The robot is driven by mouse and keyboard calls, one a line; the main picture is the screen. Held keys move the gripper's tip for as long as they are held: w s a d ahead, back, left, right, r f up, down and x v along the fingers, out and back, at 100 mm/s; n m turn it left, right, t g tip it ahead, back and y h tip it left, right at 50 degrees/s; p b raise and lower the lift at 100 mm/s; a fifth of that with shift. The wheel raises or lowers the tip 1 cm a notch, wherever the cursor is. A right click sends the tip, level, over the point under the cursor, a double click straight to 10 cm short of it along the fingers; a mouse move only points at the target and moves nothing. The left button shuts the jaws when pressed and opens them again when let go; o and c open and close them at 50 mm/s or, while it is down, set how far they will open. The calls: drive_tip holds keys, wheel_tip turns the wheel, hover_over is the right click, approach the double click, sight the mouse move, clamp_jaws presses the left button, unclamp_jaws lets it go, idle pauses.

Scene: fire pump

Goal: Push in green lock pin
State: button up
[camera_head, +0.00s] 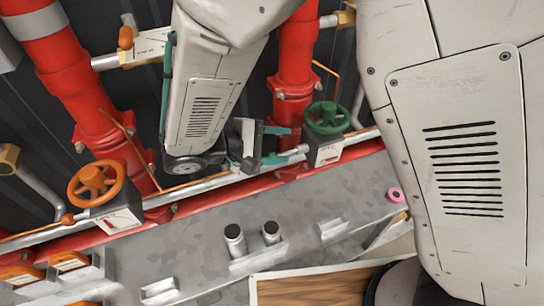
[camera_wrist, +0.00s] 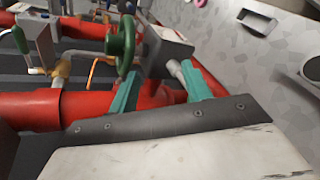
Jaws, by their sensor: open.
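The green valve wheel (camera_head: 325,118) sits on a grey box (camera_head: 325,150) on the pipe; in the wrist view the wheel (camera_wrist: 122,45) is left of the box (camera_wrist: 165,50). A short silver pin shaft (camera_wrist: 176,69) sticks out of the box toward my gripper. Its green end is hard to tell from my teal fingers. My gripper (camera_head: 284,145) is open just left of the box, its fingers pointing at it. In the wrist view my gripper (camera_wrist: 162,88) has one finger beside the wheel and the other at the shaft; I cannot tell whether they touch.
An orange valve wheel (camera_head: 95,183) stands on a similar box at the left. Red vertical pipes (camera_head: 293,75) rise behind. A grey ledge (camera_head: 200,230) below carries two short cylinders (camera_head: 235,240) and a pink ring (camera_head: 394,194).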

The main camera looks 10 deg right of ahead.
drive_tip(key=s+a+f+n+t, duration=0.1)
drive_tip(key=a+f+n+t, duration=0.25)
drive_tip(key=a+f, duration=0.3)
drive_tip(key=shift+t, duration=0.55)
drive_tip(key=x, duration=0.7)
drive_tip(key=shift+w, duration=0.1)
